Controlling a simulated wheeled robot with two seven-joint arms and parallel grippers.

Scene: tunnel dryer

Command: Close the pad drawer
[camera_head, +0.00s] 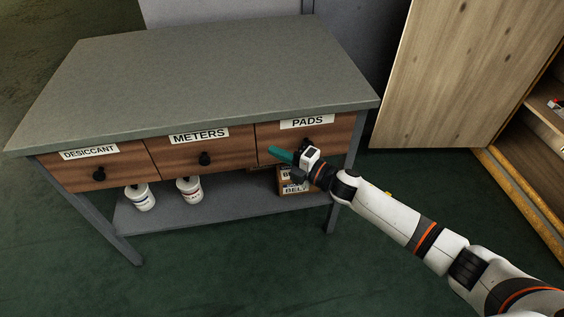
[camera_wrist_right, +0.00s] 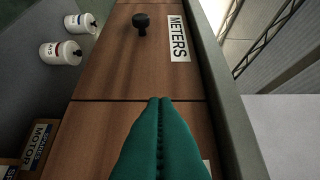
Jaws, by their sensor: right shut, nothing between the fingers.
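The pad drawer (camera_head: 335,134), labelled PADS, is the rightmost of three wooden drawers under a grey worktop. Its front looks about level with the METERS drawer (camera_head: 225,154) beside it, with no clear gap visible. My right gripper (camera_head: 270,150) is shut and empty, its teal fingers in front of the pad drawer's left part. The gripper and wrist hide part of that front and most of its knob. In the right wrist view the fingers (camera_wrist_right: 160,101) overlap the pad drawer front (camera_wrist_right: 88,135), near the seam with the METERS drawer. I cannot tell whether they touch. My left gripper is out of view.
The DESICCANT drawer (camera_head: 100,166) is at the left. White tubs (camera_head: 141,198) and labelled boxes (camera_head: 290,182) stand on the lower shelf (camera_head: 240,202). A table leg (camera_head: 331,217) stands near my right arm. An open wooden cabinet door (camera_head: 450,70) is at the right.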

